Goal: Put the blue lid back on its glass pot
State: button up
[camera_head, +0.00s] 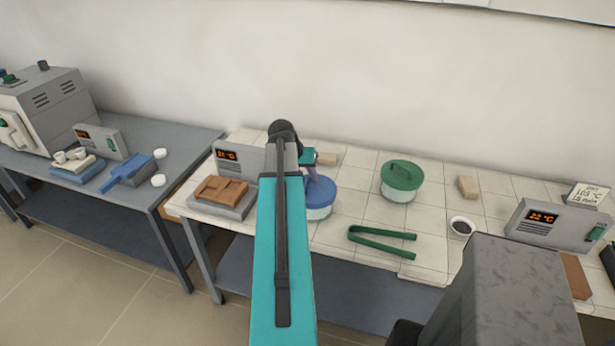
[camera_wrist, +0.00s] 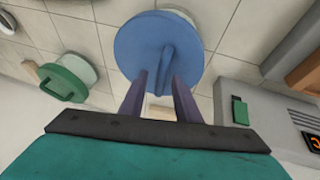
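The blue lid (camera_head: 323,190) with an upright bar handle shows on top of a pale glass pot (camera_head: 318,213) in the head view, partly hidden behind my arm. In the wrist view the blue lid (camera_wrist: 140,45) fills the top middle, and a strip of the pot (camera_wrist: 180,15) shows past its far edge. The lid looks level on the pot; whether it is fully seated is hard to tell. My gripper (camera_wrist: 160,76) is open, with a clear gap between its fingers. Its fingertips are near the lid's handle, which shows between them, nearer the right finger.
A green-lidded pot (camera_head: 402,178) stands to the right.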

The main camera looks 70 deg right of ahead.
dwell(0.4)
jog(key=b+v, duration=0.3)
jog(key=v, duration=1)
jog(key=shift+a+r, duration=0.15)
jog(key=shift+r, duration=0.2)
jog(key=shift+w, duration=0.1)
dwell(0.4)
